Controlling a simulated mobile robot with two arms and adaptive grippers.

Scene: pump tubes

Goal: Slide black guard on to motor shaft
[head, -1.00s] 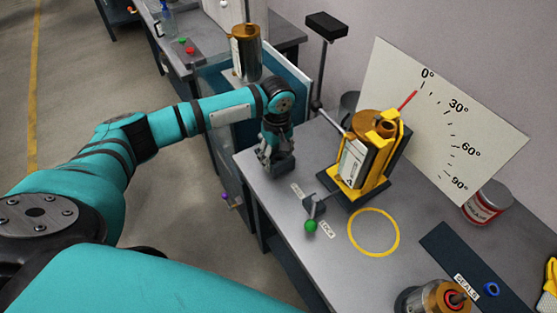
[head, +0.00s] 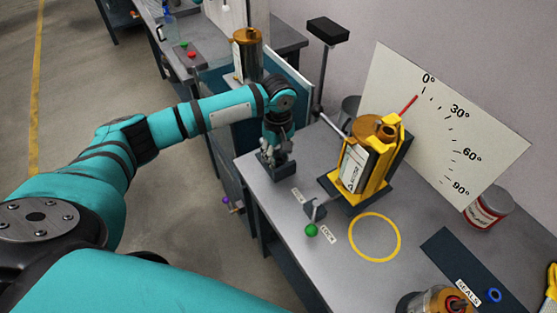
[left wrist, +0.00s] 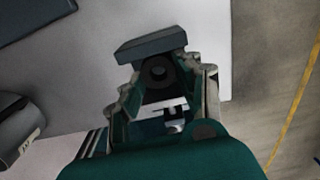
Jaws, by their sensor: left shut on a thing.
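My left gripper (head: 275,156) points down at the near left edge of the bench, shut on a dark grey block-like part, the likely guard (head: 272,168). In the left wrist view the part (left wrist: 150,45) sits across the fingertips (left wrist: 160,75). The part is at or just above the bench top; I cannot tell which. A copper-topped unit (head: 354,168) stands in a yellow cradle (head: 378,182), apart from and right of the gripper. Another copper-coloured unit (head: 432,302) with a red-ringed centre is cut off at the bottom. I cannot tell which carries the motor shaft. My right gripper is not in view.
A green-knobbed lever (head: 312,230) and a yellow ring marking (head: 374,238) lie in front of the cradle. A dark post (head: 318,85) and an angle board (head: 470,140) stand behind. A can (head: 487,208) and seals mat (head: 450,255) are at right.

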